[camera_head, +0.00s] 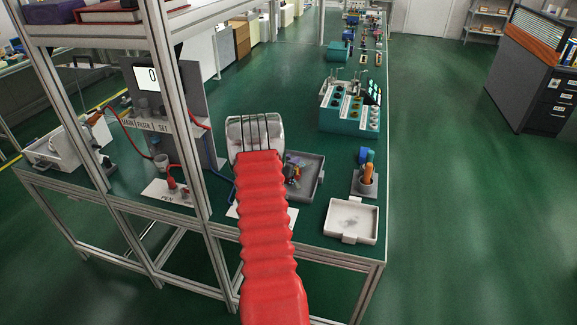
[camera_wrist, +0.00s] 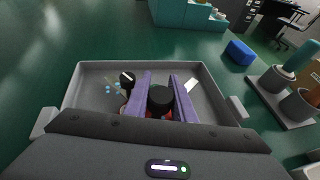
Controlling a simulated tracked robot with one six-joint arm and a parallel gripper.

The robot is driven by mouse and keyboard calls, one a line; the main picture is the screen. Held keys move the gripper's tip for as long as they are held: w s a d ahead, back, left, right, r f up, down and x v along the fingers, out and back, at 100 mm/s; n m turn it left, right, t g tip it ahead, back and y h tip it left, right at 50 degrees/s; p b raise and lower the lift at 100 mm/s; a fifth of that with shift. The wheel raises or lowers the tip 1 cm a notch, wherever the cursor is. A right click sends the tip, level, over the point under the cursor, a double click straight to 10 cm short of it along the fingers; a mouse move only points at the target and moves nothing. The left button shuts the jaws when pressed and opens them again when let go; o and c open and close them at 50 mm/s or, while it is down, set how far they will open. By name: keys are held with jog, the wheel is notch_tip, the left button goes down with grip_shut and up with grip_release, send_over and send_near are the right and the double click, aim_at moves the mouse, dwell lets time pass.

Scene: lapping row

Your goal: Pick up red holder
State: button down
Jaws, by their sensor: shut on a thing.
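In the wrist view the red holder (camera_wrist: 169,115) shows as a bit of red below a round black top, inside a grey tray (camera_wrist: 85,82). The two purple fingers of my gripper (camera_wrist: 162,92) stand on either side of it, shut on it. Its lower part is hidden by my gripper body. In the head view my red-sleeved arm reaches over the bench, and the grey tray (camera_head: 315,188) lies just right of it. The purple fingers show small there, over the tray, and the held piece is not clear.
Right of the tray stand a grey rack (camera_head: 365,188) with blue and orange handles and a white tray (camera_head: 350,221). A teal block with jars (camera_head: 352,118) stands behind. A metal shelf frame (camera_head: 190,100) rises on the left. Small loose pieces (camera_wrist: 112,88) lie in the grey tray.

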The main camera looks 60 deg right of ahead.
notch_tip(320, 180, up, 10)
dwell(0.5)
dwell(0.4)
jog(key=shift+s, duration=0.1)
